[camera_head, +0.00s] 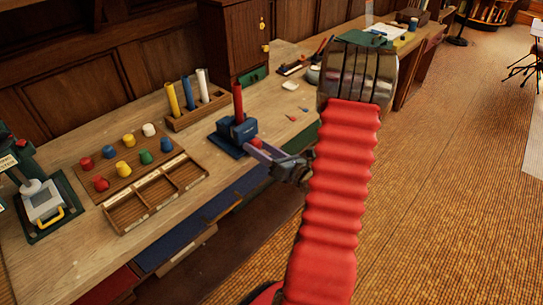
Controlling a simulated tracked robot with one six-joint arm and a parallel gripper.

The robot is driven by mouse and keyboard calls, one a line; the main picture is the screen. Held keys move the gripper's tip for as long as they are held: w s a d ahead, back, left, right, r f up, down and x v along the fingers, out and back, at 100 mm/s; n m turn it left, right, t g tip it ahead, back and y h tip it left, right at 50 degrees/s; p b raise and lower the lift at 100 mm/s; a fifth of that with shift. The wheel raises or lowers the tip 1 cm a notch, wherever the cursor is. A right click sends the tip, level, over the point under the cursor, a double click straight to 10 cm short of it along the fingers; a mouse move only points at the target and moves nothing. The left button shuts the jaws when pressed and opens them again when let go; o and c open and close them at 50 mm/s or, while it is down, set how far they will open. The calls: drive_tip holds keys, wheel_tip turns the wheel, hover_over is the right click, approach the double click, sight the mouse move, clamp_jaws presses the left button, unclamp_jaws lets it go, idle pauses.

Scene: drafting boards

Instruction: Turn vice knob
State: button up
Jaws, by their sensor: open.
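A blue vice (235,132) stands on the bench at the middle of the view. A red cylinder (238,102) stands upright in it. My gripper (258,148) reaches in from the right, with its grey fingers at the vice's near right side. It is open. A small red part (255,142), perhaps the vice knob, shows at the fingertips. I cannot tell whether the fingers touch it. The fingers partly hide that side of the vice.
A board with several coloured knobs (127,163) and an empty divided wooden tray (128,214) lie to the left. A rack with coloured cylinders (196,108) stands behind the vice. A green-based device (45,205) is at far left.

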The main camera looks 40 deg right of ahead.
drive_tip(key=s, duration=1.3)
drive_tip(key=shift+s+d, duration=0.2)
drive_tip(key=shift+s, duration=0.1)
idle(0.5)
